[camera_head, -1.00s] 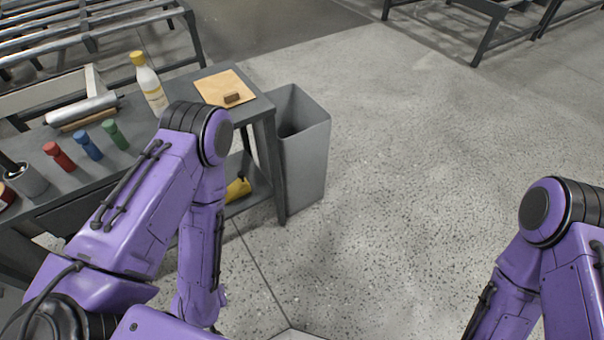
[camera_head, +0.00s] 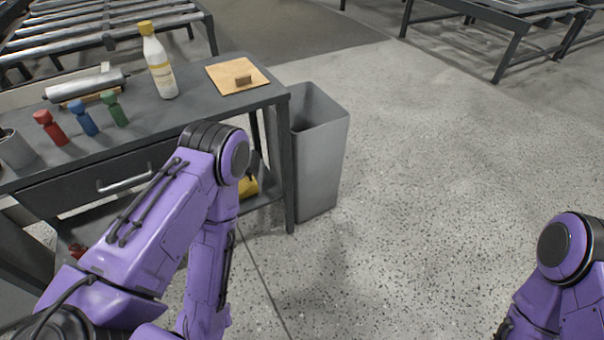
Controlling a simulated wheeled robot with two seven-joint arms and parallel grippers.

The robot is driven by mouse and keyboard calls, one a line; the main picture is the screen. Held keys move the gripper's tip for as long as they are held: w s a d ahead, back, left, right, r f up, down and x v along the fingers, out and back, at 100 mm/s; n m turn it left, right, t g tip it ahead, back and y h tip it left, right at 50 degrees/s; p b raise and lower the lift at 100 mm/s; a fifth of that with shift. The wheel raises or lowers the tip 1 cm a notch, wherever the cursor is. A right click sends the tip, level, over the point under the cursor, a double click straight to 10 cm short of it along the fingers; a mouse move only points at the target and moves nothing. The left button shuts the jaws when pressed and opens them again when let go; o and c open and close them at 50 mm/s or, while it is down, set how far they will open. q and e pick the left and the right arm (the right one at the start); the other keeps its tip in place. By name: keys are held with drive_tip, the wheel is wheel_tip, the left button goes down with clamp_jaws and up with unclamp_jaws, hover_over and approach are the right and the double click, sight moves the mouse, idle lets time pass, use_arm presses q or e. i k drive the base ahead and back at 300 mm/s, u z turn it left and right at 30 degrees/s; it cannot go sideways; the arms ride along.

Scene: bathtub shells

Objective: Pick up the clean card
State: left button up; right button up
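A flat tan card or sheet (camera_head: 222,86) lies near the right end of the grey workbench top (camera_head: 190,108), with a small brown block (camera_head: 243,80) on it. I cannot tell whether this is the clean card, and no other card stands out. My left arm is bent in front of the bench, and its gripper is not in view. My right arm shows only in part at the lower right, and its gripper is out of view too.
A tall grey bin (camera_head: 322,150) stands against the bench's right end. On the bench are a yellow-capped bottle (camera_head: 160,68), a red figure (camera_head: 50,128), a blue figure (camera_head: 84,118), a green figure (camera_head: 114,109) and a roll (camera_head: 88,84). The floor to the right is clear.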

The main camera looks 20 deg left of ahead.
sight(235, 71)
drive_tip(key=u, duration=0.4)
drive_tip(key=k, duration=0.5)
drive_tip(key=z, duration=0.3)
drive_tip(key=i, duration=1.3)
drive_tip(key=u, duration=0.45)
